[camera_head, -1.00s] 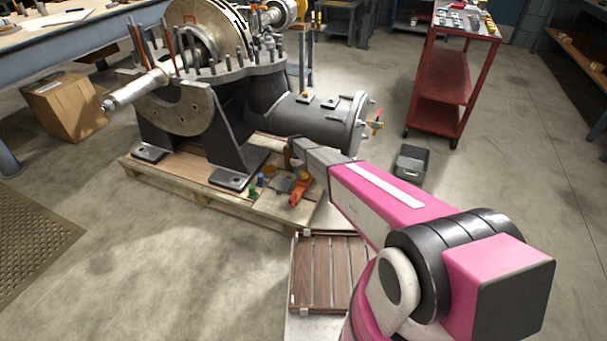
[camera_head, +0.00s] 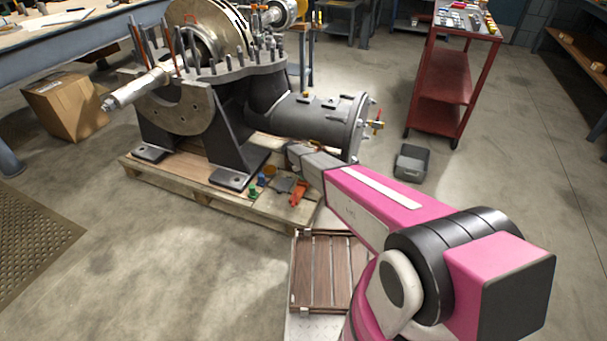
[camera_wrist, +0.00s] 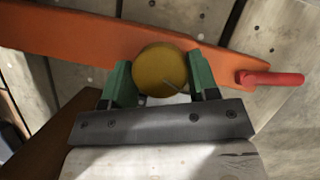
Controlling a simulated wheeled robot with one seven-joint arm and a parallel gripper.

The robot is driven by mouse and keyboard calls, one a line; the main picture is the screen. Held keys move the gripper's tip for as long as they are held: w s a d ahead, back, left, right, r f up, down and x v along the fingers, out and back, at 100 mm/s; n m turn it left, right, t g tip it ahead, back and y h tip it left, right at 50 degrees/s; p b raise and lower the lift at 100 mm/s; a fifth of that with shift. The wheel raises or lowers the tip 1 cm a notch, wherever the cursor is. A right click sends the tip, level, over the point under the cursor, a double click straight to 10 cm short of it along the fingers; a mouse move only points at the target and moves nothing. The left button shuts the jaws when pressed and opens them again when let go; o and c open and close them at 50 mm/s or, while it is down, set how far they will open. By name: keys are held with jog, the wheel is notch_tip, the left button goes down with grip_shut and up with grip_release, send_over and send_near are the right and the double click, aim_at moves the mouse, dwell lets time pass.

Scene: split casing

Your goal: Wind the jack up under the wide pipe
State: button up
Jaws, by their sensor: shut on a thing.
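The wide pipe (camera_head: 312,118) is a dark grey cylinder reaching right from the casing (camera_head: 190,110), with a bolted flange at its end. In the wrist view, a round brass-yellow knob (camera_wrist: 160,68) sits between the green fingers of my gripper (camera_wrist: 162,82), which is shut on it. A long orange bar (camera_wrist: 80,38) passes behind the knob, with a red handle (camera_wrist: 272,79) at its right end. An orange part (camera_head: 298,193) also shows on the pallet below the pipe. I cannot tell how high the jack stands, nor whether it touches the pipe.
The casing stands on black legs on a wooden pallet (camera_head: 195,197). Small green (camera_head: 253,193) and blue (camera_head: 260,180) items stand near the orange part. A grey bin (camera_head: 412,162) and a red cart (camera_head: 452,75) are to the right. Floor is open at the left front.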

jog(key=shift+n+t, duration=0.8)
jog(key=shift+n, duration=1.2)
jog(key=o, duration=0.9)
jog(key=v, duration=1)
jog(key=shift+r, duration=0.35)
jog(key=shift+s, duration=0.15)
